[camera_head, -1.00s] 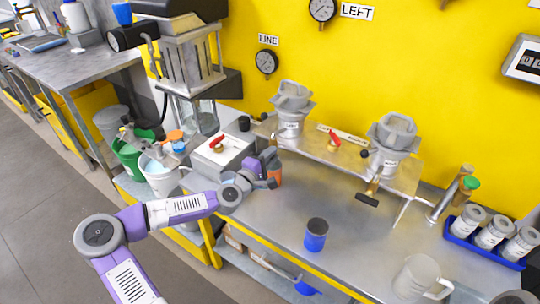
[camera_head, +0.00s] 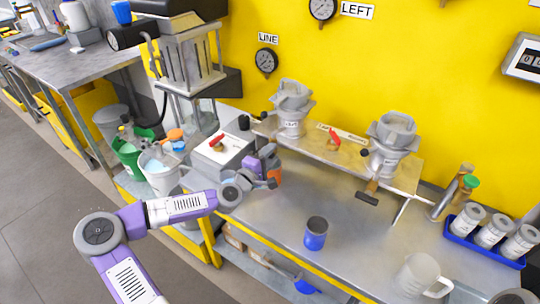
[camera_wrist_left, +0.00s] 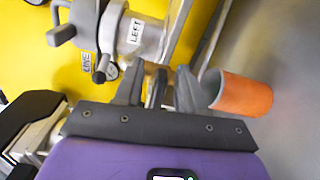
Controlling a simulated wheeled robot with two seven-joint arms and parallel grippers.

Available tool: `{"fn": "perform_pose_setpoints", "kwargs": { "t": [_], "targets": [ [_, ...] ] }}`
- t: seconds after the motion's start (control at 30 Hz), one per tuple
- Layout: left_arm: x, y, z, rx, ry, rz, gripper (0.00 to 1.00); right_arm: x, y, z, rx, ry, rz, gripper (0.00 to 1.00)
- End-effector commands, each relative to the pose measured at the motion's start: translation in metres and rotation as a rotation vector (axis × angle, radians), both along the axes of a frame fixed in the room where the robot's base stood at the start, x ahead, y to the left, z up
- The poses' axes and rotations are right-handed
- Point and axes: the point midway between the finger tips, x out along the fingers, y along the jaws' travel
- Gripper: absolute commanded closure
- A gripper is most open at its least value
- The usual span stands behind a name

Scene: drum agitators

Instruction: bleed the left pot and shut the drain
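The left pot (camera_head: 291,122), a grey metal vessel with a clamped lid, stands in the metal shelf at the back of the bench. Its LEFT label shows in the left wrist view, where the pot (camera_wrist_left: 140,35) is at the top, with a black-knobbed lever (camera_wrist_left: 99,76) at its side. My left gripper (camera_head: 274,180) is low in front of this pot. In the wrist view its fingers (camera_wrist_left: 157,88) stand apart, with a narrow dark drain handle (camera_wrist_left: 155,90) with brownish metal behind it between them. Gaps show beside the handle. The drain outlet is largely hidden. My right gripper is out of view.
An orange cup (camera_wrist_left: 245,94) is close beside the right finger. The right pot (camera_head: 390,150) has a black drain handle (camera_head: 367,198). A red-handled valve (camera_head: 333,138) sits between the pots. A blue-banded cup (camera_head: 316,235) and pale jug (camera_head: 418,275) stand on the front bench.

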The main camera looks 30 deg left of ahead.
Motion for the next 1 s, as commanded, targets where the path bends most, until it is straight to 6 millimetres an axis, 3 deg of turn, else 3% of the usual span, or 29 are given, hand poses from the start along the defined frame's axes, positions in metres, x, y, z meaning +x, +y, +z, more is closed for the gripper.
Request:
{"fn": "perform_pose_setpoints", "kwargs": {
  "t": [0.17, 0.6, 1.0],
  "targets": [
    [-0.008, 0.002, 0.000, -0.001, 0.000, 0.001, 0.61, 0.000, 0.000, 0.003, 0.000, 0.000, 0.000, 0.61],
    [-0.068, 0.006, 0.001, -0.002, 0.001, 0.001, 0.61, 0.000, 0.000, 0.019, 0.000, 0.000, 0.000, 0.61],
    [-0.076, 0.006, 0.000, 0.000, 0.000, 0.000, 0.61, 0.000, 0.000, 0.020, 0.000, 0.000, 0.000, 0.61]
  ]
}}
